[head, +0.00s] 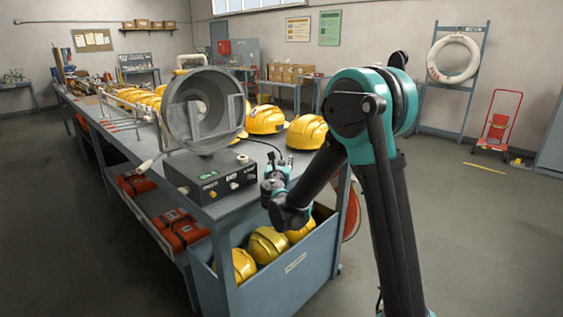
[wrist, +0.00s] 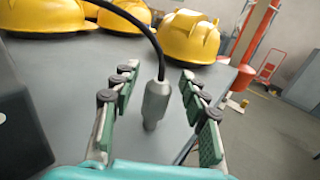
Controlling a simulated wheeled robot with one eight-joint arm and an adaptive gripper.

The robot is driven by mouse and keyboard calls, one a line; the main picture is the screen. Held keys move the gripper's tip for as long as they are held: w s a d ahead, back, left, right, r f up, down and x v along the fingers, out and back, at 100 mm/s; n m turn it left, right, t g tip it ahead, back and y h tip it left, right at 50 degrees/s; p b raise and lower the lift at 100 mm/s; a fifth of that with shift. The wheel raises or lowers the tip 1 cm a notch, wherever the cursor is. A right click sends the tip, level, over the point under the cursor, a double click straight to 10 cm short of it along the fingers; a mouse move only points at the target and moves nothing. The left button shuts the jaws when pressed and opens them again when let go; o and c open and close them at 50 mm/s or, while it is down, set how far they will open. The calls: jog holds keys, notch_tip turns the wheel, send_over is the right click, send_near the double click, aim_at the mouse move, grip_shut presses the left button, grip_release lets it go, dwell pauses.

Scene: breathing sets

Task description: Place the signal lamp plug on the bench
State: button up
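The signal lamp plug (wrist: 156,98) is a grey cylinder with a black cable (wrist: 140,25) running up from its end. In the wrist view it is between the two spread fingers of my gripper (wrist: 157,105), with a gap on each side. I cannot tell whether it touches the bench (wrist: 85,70) below. In the head view my gripper (head: 275,175) is at the near right end of the bench, beside the black lamp box (head: 210,177); the plug cannot be made out there. The large grey signal lamp (head: 203,107) stands over the box.
Yellow helmets (head: 265,120) stand on the bench behind my gripper. A bin (head: 305,268) of yellow helmets is below the bench end. Red cases (head: 180,230) lie on the lower shelf. A bare grey strip of bench top lies between helmets and box.

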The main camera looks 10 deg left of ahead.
jog(key=shift+s+r, duration=0.1)
jog(key=shift+s, duration=0.1)
jog(key=s, duration=1.2)
jog(key=s+d+f+m+g+h, duration=0.25)
jog(key=d+m, duration=0.25)
jog(key=d, duration=0.3)
jog(key=s+d+f+m+g+h, duration=0.1)
jog(key=d+f+m+g, duration=0.15)
jog(key=d+m, duration=0.45)
jog(key=s+d+f+m+g+h, duration=0.1)
jog(key=d+f+m+g, duration=0.2)
jog(key=d, duration=0.6)
jog(key=s+d+f+m+g+y, duration=0.1)
jog(key=s+d+f+m+g, duration=0.45)
jog(key=s+m, duration=0.75)
jog(key=s+f+m+y, duration=0.3)
jog(key=s+f+m, duration=0.2)
jog(key=s+m, duration=0.3)
jog(key=shift+a+f, duration=0.15)
jog(key=shift+a, duration=0.05)
jog(key=shift+y, duration=0.25)
